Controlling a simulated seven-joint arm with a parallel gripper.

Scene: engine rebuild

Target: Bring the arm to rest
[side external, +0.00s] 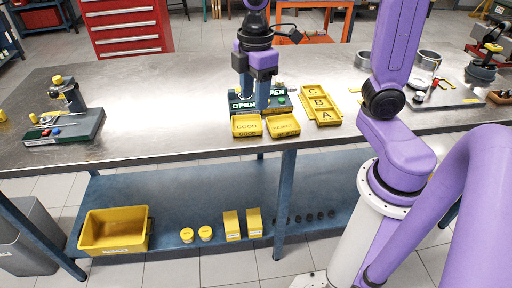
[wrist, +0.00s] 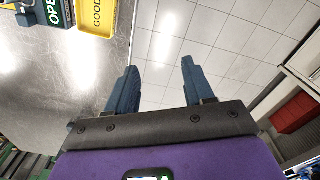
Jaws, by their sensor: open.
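My gripper (side external: 251,98) is open, with nothing between its blue fingers. In the side external view it points down and overlaps a dark green unit (side external: 281,106) marked OPEN. I cannot tell its exact height above the bench. In the wrist view both fingers of my gripper (wrist: 158,70) show spread apart, with floor tiles visible between and beyond them. The green unit (wrist: 31,10) and the yellow GOOD tray (wrist: 95,17) lie at the upper left of that view.
The steel bench (side external: 175,110) is clear left of my gripper. A lettered yellow tray (side external: 334,119) lies to the right, and a second yellow bin (side external: 283,126) sits beside the GOOD tray. A green-based fixture (side external: 82,130) stands at far left. Metal rings (side external: 428,59) stand at right.

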